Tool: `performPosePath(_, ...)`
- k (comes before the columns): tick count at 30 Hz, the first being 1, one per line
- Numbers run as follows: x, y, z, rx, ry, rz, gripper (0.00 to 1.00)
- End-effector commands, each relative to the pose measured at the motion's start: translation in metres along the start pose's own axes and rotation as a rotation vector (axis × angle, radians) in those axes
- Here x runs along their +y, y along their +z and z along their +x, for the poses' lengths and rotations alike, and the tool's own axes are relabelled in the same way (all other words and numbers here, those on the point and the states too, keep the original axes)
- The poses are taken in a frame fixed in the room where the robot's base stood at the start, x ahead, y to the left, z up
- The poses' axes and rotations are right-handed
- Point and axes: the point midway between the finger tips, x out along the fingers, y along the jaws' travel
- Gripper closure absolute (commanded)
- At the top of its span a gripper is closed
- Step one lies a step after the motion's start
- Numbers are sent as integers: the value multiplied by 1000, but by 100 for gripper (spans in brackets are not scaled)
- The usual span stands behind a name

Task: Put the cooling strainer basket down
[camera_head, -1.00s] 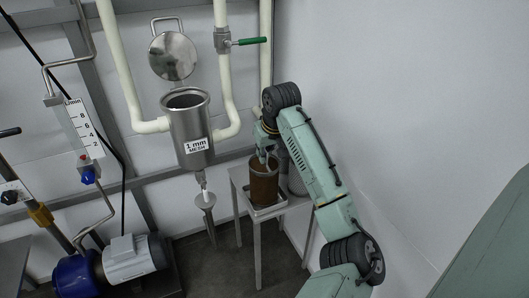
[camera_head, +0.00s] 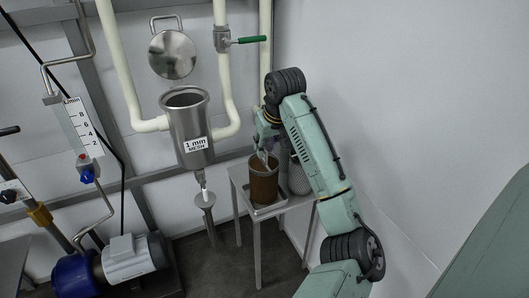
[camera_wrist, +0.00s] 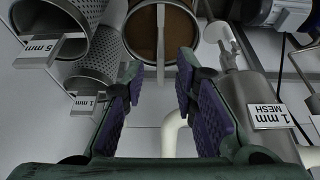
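The strainer basket (camera_head: 264,184) is brown-stained and stands upright in a shallow metal tray (camera_head: 272,208) on a small steel table. In the wrist view its brown mesh body (camera_wrist: 178,28) is at the top, with its grey handle (camera_wrist: 160,35) in front. My gripper (camera_head: 266,146) is just above the basket's rim in the head view. In the wrist view my gripper (camera_wrist: 161,75) is open, its purple-padded fingers apart with a clear gap between them. The handle lies beyond the fingertips, in line with the gap; I see no grip on it.
Clean mesh baskets tagged 5 mm (camera_wrist: 50,48) and 1 mm (camera_wrist: 98,75) stand beside the brown one. A steel strainer housing (camera_head: 190,125) marked 1 mm hangs left of the table (camera_head: 237,195). A green-handled valve (camera_head: 245,41) and white pipes are behind. A wall closes the right.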

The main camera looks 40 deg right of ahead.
Motion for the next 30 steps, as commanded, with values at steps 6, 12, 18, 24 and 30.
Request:
performPosePath(6, -1, -1, -48, 3, 2, -3, 74)
performPosePath(12, 0, 0, -77, 1, 3, -1, 74)
performPosePath(18, 0, 0, -84, -1, 1, -1, 74)
performPosePath(24, 0, 0, -84, 0, 0, -1, 74)
performPosePath(30, 0, 0, -84, 0, 0, -1, 74)
